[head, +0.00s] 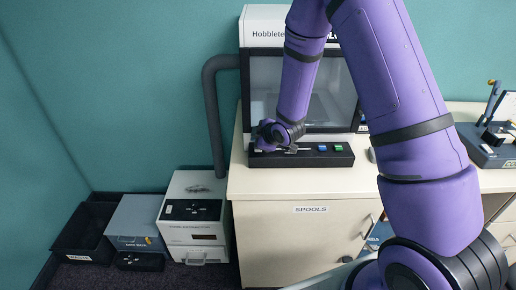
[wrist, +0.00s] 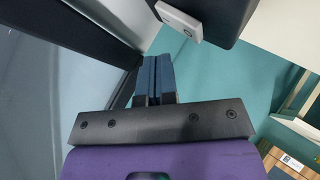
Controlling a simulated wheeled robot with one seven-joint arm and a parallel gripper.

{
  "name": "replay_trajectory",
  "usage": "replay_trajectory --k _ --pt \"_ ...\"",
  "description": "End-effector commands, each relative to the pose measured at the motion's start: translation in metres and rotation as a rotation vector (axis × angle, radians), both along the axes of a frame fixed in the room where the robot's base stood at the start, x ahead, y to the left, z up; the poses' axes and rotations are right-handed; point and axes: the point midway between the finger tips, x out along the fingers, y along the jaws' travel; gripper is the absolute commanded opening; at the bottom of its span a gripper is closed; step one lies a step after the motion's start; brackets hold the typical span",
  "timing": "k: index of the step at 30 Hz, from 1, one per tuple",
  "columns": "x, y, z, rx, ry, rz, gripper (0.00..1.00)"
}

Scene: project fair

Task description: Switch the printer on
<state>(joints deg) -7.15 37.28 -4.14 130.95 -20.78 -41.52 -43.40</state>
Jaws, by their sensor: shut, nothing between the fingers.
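The counter's front carries a drawer labelled SPOOLS (head: 311,210). A white extractor box (head: 187,213) with a grey hose (head: 212,110) stands left of the counter, beside a grey box (head: 135,220) and a black bin (head: 80,235). Another device (head: 490,150) stands at right.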

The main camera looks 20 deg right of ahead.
Motion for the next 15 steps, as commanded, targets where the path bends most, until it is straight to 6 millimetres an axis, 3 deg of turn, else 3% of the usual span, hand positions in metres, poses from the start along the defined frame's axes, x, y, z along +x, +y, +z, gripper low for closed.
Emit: replay_trajectory --k 15 --pt "-0.005 0.001 0.038 -0.001 0.0 0.001 0.0"
